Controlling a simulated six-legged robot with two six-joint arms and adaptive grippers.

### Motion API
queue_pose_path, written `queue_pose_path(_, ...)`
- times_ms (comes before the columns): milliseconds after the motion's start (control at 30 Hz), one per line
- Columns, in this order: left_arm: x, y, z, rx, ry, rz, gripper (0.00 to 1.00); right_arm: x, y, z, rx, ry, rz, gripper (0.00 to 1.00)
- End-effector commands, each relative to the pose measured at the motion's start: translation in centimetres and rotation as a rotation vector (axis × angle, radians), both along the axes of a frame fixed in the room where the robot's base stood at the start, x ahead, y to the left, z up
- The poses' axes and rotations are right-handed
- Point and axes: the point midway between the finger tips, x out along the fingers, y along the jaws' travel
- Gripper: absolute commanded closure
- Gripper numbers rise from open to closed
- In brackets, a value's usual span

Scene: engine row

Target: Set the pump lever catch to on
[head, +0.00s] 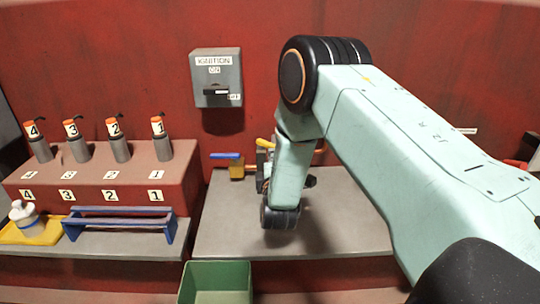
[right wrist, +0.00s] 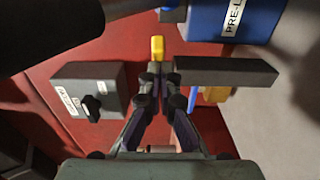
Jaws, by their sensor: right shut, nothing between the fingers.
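A yellow piece (head: 265,143), which looks like part of the pump lever, shows beside my right wrist in the head view. In the right wrist view the yellow piece (right wrist: 157,47) sits just beyond my fingertips, at the left end of a grey bar (right wrist: 230,71). I cannot tell whether the fingers touch it, or which way the catch is set. My right gripper (right wrist: 160,79) is shut and empty; in the head view its fingers are mostly hidden behind my wrist. A blue box lettered "PRE-L" (right wrist: 228,18) is at upper right in the right wrist view. My left gripper is out of view.
The grey ignition box (head: 217,78) is on the red wall, upper left of my wrist. A valve with a blue handle (head: 226,156) stands left of the yellow piece. Several numbered levers (head: 115,145), a blue rack (head: 120,225) and a green bin (head: 216,268) lie further left.

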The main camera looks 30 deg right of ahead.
Motion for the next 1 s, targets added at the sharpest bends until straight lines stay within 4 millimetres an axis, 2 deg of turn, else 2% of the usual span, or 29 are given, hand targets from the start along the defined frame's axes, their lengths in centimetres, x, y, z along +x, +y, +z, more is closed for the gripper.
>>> queue_pose_path(267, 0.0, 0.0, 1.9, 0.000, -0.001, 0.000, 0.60, -0.1, -1.8, 0.3, 0.000, 0.001, -0.004, 1.00)
queue_pose_path(667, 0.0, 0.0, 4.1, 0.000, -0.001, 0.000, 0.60, 0.2, -4.2, 0.2, 0.000, -0.001, 0.266, 1.00)
queue_pose_path(1000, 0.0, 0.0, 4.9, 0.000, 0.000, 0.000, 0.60, 0.7, -5.3, 0.1, 0.001, 0.000, 0.263, 1.00)
